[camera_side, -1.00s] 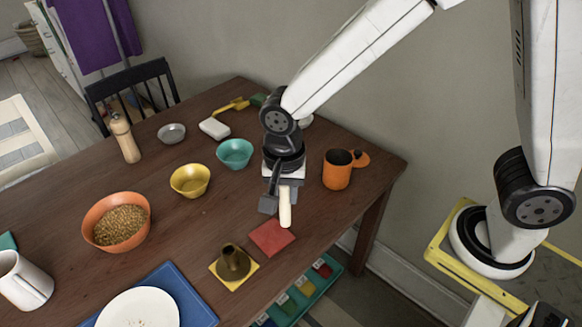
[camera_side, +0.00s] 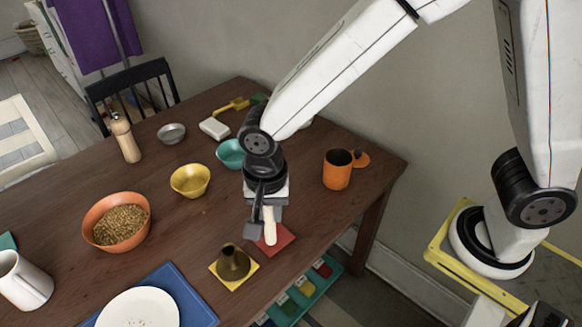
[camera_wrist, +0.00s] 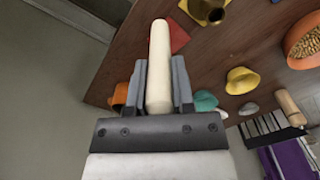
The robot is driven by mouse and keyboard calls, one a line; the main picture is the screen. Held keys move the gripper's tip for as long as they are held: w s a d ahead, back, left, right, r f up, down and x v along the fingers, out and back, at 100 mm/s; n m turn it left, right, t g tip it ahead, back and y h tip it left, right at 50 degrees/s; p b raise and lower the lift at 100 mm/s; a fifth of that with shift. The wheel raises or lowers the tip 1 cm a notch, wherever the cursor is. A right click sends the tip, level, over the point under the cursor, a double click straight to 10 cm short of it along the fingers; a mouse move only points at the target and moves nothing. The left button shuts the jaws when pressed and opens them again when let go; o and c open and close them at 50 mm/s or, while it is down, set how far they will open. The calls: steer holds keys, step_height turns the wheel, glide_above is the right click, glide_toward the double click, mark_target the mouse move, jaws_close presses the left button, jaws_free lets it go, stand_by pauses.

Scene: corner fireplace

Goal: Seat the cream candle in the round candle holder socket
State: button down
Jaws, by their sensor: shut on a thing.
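My gripper (camera_side: 264,212) is shut on the cream candle (camera_side: 270,226). The candle points down, above or in front of the red square (camera_side: 284,238) in the side view. In the wrist view the candle (camera_wrist: 159,65) sticks out between the two fingers of my gripper (camera_wrist: 158,85). The round candle holder (camera_side: 233,262) is a dark brass piece with an open socket at its top, standing on a yellow square (camera_side: 222,281). It lies in front and to the left of the candle, apart from it. The holder (camera_wrist: 207,10) is partly cut off in the wrist view.
An orange mug (camera_side: 337,170) stands to the right. A yellow bowl (camera_side: 190,180), a teal bowl (camera_side: 231,153) and an orange bowl of grain (camera_side: 117,219) stand to the left. A white plate (camera_side: 140,309) lies on a blue mat (camera_side: 190,296) at the front.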

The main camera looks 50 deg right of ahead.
steer(key=w+a+f, duration=0.4)
steer(key=w+f, duration=0.4)
steer(key=w, duration=0.1)
steer(key=shift+a, duration=0.15)
steer(key=shift+w, duration=0.1)
steer(key=shift+w+a+f, duration=0.1)
steer(key=shift+f, duration=0.8)
steer(key=shift+w+a+f, duration=0.1)
steer(key=shift+f, duration=0.8)
steer(key=shift+f, duration=0.15)
steer(key=shift+c, duration=2.4)
jaws_free()
steer(key=shift+d, duration=0.1)
